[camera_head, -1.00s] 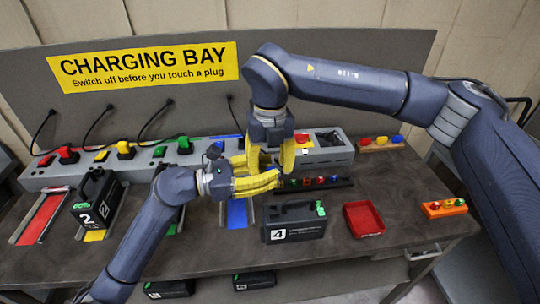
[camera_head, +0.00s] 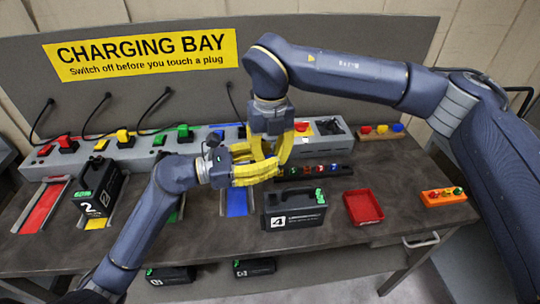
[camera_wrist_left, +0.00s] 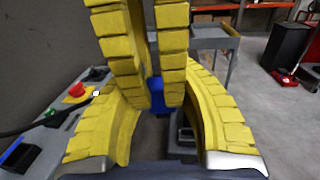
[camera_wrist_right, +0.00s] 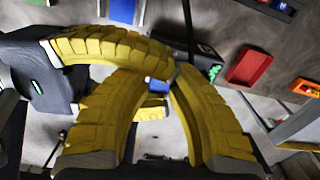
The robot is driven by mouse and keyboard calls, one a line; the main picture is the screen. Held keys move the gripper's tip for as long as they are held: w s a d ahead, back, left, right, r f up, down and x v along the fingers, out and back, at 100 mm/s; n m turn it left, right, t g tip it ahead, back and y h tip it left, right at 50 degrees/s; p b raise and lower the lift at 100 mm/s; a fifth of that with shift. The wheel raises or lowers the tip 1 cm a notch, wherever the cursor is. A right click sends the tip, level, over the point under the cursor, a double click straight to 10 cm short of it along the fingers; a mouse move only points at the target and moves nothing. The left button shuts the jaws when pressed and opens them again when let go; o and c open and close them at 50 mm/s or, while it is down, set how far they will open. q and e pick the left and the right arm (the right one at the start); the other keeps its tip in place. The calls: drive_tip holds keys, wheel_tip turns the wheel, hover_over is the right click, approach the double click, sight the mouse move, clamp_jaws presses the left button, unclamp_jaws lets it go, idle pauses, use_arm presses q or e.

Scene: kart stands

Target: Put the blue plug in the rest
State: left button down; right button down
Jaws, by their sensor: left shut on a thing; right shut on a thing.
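A small blue plug (camera_wrist_left: 157,90) shows between the yellow fingers in the left wrist view, mostly covered by them. A bit of blue also shows among the fingers in the right wrist view (camera_wrist_right: 158,86). My left gripper (camera_head: 272,168) comes in from the left and is shut on the plug. My right gripper (camera_head: 265,160) points down from above, its fingers crossing the left one's, and is also shut on it. Both are held together above the bench. In the head view the fingers hide the plug. I cannot tell which fitting is the rest.
A grey charging unit (camera_head: 90,160) runs along the back with red, yellow and green plugs on cables. Battery 4 (camera_head: 293,210), a red tray (camera_head: 362,208) and an orange block (camera_head: 443,197) stand in front and right. Battery 2 (camera_head: 98,190) stands at left.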

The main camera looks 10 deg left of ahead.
use_arm(q)
drive_tip(key=c, duration=1)
unclamp_jaws()
